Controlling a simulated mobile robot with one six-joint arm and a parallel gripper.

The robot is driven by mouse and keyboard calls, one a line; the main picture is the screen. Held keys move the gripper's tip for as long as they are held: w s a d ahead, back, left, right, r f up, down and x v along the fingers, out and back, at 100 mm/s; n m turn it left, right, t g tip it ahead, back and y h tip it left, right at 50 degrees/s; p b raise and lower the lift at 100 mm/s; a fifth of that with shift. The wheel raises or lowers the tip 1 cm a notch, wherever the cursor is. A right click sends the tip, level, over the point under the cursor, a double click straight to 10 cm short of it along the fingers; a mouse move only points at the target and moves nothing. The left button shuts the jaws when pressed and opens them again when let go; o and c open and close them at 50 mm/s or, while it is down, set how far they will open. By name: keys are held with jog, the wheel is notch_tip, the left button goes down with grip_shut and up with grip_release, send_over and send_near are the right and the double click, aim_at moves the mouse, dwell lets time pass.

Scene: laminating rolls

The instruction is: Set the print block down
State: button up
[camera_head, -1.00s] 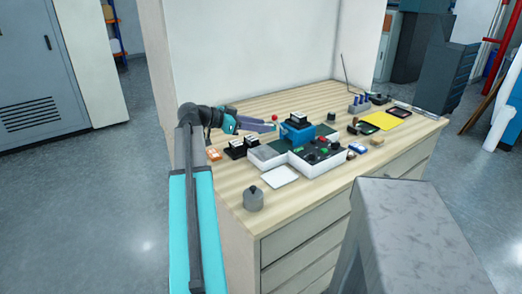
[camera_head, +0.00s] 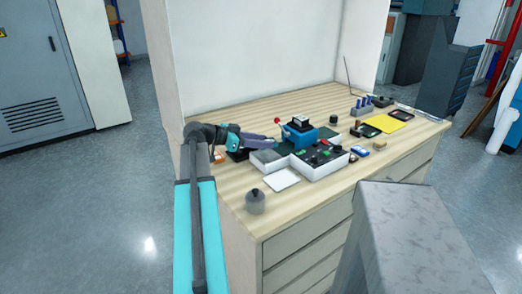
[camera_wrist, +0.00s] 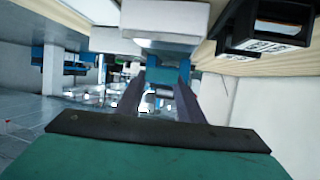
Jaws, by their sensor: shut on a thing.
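My gripper (camera_head: 277,143) reaches over the bench from the left, its fingers beside the blue machine (camera_head: 299,134). In the wrist view, the gripper (camera_wrist: 167,72) is shut on a small teal-blue piece (camera_wrist: 166,76), which I take for the print block. Its far side and its underside are hidden, and I cannot tell whether it touches anything below. A black block with a pale top (camera_head: 299,121) sits on the blue machine. A black item with a white label (camera_wrist: 265,38) shows at upper right in the wrist view.
A white control box (camera_head: 320,166) with knobs stands just right of the gripper. A white card (camera_head: 282,179) and a grey lidded pot (camera_head: 255,201) are in front. A yellow sheet (camera_head: 388,124) lies right. Bare wood (camera_head: 225,190) shows at front left.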

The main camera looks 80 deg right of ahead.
aim_at(261, 156)
jog(key=shift+f, duration=1.8)
jog(key=shift+f+b, duration=0.2)
jog(key=shift+b, duration=0.1)
jog(key=o, duration=1)
jog(key=shift+r+p, duration=0.1)
jog(key=shift+p, duration=0.65)
jog(key=b+v, duration=0.3)
jog(key=v, duration=1.1)
jog(key=shift+d, duration=0.1)
